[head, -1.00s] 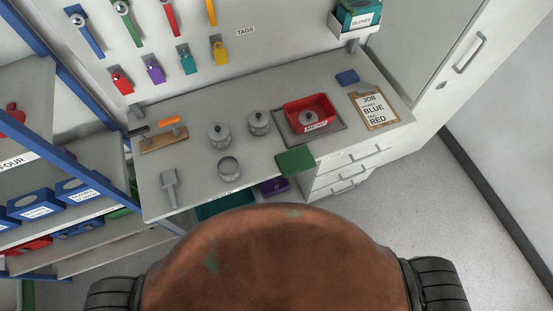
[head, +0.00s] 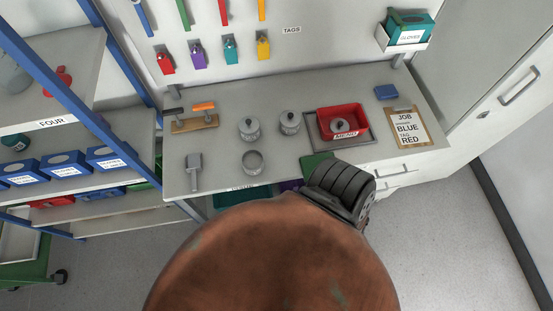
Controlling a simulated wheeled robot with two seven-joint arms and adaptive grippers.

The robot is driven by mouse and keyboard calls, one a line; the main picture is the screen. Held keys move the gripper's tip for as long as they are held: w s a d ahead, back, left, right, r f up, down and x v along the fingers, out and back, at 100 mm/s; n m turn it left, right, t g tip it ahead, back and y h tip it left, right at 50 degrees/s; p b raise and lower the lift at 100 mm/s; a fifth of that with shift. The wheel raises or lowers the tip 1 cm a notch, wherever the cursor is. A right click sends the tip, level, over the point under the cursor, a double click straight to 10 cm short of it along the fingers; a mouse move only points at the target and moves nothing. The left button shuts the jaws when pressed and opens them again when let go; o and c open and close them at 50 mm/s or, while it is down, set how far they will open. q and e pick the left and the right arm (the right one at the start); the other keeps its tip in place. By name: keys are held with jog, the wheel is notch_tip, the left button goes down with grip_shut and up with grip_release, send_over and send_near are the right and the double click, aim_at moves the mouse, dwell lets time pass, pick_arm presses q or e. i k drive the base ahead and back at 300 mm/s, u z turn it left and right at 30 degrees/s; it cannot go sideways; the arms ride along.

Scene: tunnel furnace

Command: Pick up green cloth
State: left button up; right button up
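The green cloth (head: 315,162) lies flat at the front edge of the grey workbench (head: 225,172), below the red tray. A black ribbed part of my body covers its lower right portion. Neither of my grippers is in view, so I cannot see whether they are open or shut.
The red tray (head: 357,116) holds a grey lidded part. Two lidded grey pots (head: 249,129) and an open grey cup (head: 252,162) stand left of the cloth. A clipboard (head: 408,128) lies at the right. A blue-framed shelf (head: 128,150) borders the left.

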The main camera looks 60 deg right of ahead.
aim_at(319, 166)
jog(key=u, duration=0.7)
jog(key=k, duration=1.2)
jog(key=z, duration=0.45)
